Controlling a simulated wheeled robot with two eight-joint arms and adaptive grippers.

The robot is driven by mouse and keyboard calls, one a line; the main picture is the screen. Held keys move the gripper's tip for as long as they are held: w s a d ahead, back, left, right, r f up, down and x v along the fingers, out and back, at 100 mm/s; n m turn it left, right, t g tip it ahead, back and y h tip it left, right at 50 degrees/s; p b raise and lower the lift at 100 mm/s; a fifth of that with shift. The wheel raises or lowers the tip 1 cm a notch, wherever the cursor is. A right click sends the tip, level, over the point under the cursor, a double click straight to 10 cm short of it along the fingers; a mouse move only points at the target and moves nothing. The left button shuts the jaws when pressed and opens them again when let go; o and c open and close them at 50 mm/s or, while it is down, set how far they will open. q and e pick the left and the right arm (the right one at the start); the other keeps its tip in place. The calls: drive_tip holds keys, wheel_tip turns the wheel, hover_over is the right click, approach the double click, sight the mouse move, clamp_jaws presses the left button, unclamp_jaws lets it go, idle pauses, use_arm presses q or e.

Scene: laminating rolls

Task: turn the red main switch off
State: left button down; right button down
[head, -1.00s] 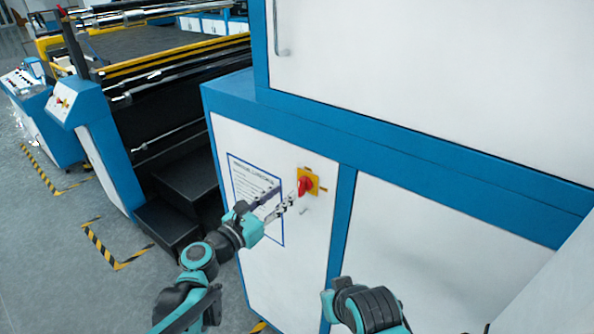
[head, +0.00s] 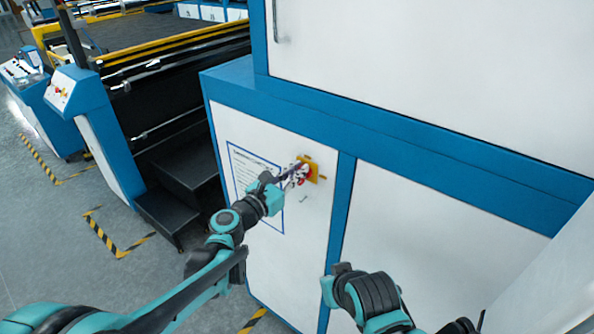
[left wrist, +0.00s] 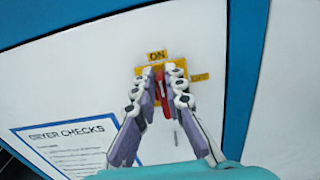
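The red main switch (head: 306,174) is a red handle on a yellow plate (head: 316,168) on the white cabinet front. In the left wrist view the red handle (left wrist: 165,92) stands roughly upright below the ON label (left wrist: 157,56); the OFF label (left wrist: 200,77) is at its right. My left gripper (left wrist: 165,72) has its two fingers on either side of the handle, with the tips over the plate. It is open around the handle; I cannot tell whether the fingers touch it. In the head view it hides part of the switch.
A dryer checks sheet (left wrist: 72,141) is fixed left of the switch. A blue frame post (head: 342,215) runs right of it. Black steps (head: 168,218) and a blue-and-white console (head: 100,135) stand at the left. My right arm is at the bottom, before the cabinet.

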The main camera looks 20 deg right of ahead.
use_arm(q)
drive_tip(key=shift+m, duration=0.3)
drive_tip(key=m, duration=0.1)
drive_tip(key=m+b, duration=0.1)
drive_tip(key=m, duration=0.1)
drive_tip(key=s+m+b, duration=0.1)
drive_tip(key=shift+d+f+m, duration=0.25)
drive_tip(key=shift+d+m, duration=0.05)
drive_tip(key=shift+d, duration=0.05)
drive_tip(key=m+b, duration=0.1)
drive_tip(key=m, duration=0.2)
drive_tip(key=f+m+b, duration=0.1)
drive_tip(key=m, duration=0.1)
drive_tip(key=shift+s+d+m+b, duration=0.3)
drive_tip(key=shift+s+d, duration=0.05)
drive_tip(key=shift+s, duration=0.05)
drive_tip(key=m, duration=0.1)
drive_tip(key=m+b, duration=0.1)
drive_tip(key=m, duration=0.1)
drive_tip(key=shift+s+d+f+m, duration=0.1)
drive_tip(key=shift+s+f+m, duration=0.05)
drive_tip(key=shift+f+m, duration=0.15)
drive_tip(key=shift+s+f+m+b, duration=0.1)
drive_tip(key=shift+f+m+b, duration=0.2)
drive_tip(key=shift+m, duration=0.6)
drive_tip(key=shift+f+m+b, duration=0.1)
drive_tip(key=shift+m+b, duration=0.25)
drive_tip(key=shift+m, duration=0.55)
drive_tip(key=c, duration=1.6)
unclamp_jaws()
